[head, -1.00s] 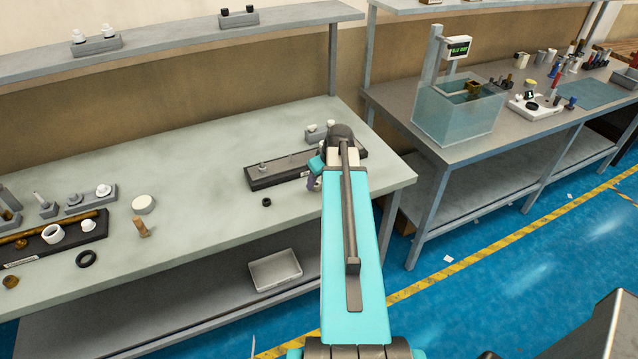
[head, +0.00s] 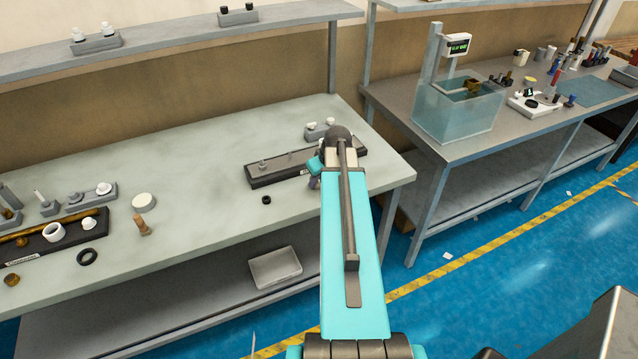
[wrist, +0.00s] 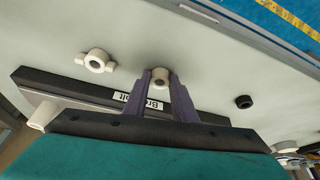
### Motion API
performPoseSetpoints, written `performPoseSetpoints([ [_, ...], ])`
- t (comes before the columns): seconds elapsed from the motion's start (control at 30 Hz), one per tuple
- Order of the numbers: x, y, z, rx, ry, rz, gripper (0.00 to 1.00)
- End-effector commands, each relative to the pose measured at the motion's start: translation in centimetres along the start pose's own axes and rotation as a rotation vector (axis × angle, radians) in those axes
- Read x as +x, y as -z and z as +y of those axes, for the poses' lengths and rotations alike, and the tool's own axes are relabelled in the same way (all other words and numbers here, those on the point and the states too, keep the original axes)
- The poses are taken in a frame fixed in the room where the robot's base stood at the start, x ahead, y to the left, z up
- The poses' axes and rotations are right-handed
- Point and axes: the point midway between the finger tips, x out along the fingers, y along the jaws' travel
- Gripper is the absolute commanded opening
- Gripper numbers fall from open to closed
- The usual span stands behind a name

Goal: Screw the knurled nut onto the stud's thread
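In the wrist view a small pale round nut (wrist: 160,77) with a dark hole sits between the two purple fingertips of my gripper (wrist: 160,82). The fingers lie close on both sides of it; I cannot tell whether they press on it. In the head view my gripper (head: 314,182) is low over the bench, just in front of a dark fixture base (head: 262,180), and my arm hides the nut. A short grey post (head: 262,164) stands on that base, possibly the stud. In the wrist view a pale cylinder (wrist: 42,116) stands near the base's left end.
A pale wing nut (wrist: 96,60) lies left of my fingers in the wrist view. A small black ring (head: 266,200) lies on the bench (head: 210,150) left of my gripper. Several fittings and a second dark base (head: 50,244) are at the left.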

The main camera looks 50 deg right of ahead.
Motion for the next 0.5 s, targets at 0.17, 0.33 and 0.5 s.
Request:
performPoseSetpoints([
  [0.17, 0.0, 0.01, 0.0, 0.0, 0.0, 0.0, 0.03],
  [0.33, 0.0, 0.02, -0.01, -0.001, 0.0, 0.0, 0.03],
  [0.5, -0.17, 0.11, -0.01, -0.001, -0.001, 0.001, 0.03],
])
